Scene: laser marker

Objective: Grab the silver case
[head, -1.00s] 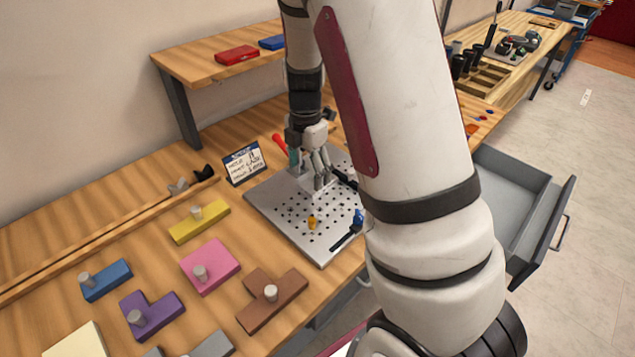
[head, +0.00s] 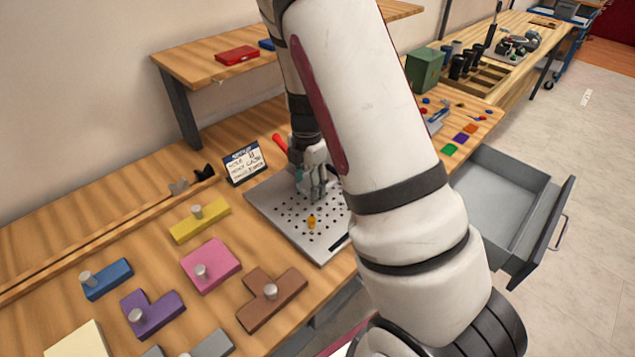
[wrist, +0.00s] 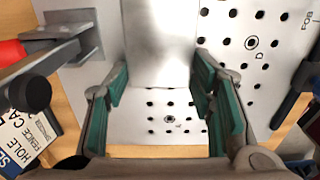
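The silver case appears in the wrist view as a plain pale metallic box (wrist: 165,45) at top centre, on or just above a grey plate with holes (wrist: 232,32). My gripper (wrist: 161,68) has its two teal-padded fingers spread apart, one on each side of the box. The box's sides look very close to the pads; I cannot tell whether they touch. In the head view my gripper (head: 314,193) points down over the perforated plate (head: 276,206), and hides most of the case.
A hole-number sign (head: 245,163) stands left of the plate. Coloured blocks with knobs, such as a pink one (head: 209,265), lie in front and left. An open grey drawer (head: 510,210) is at right.

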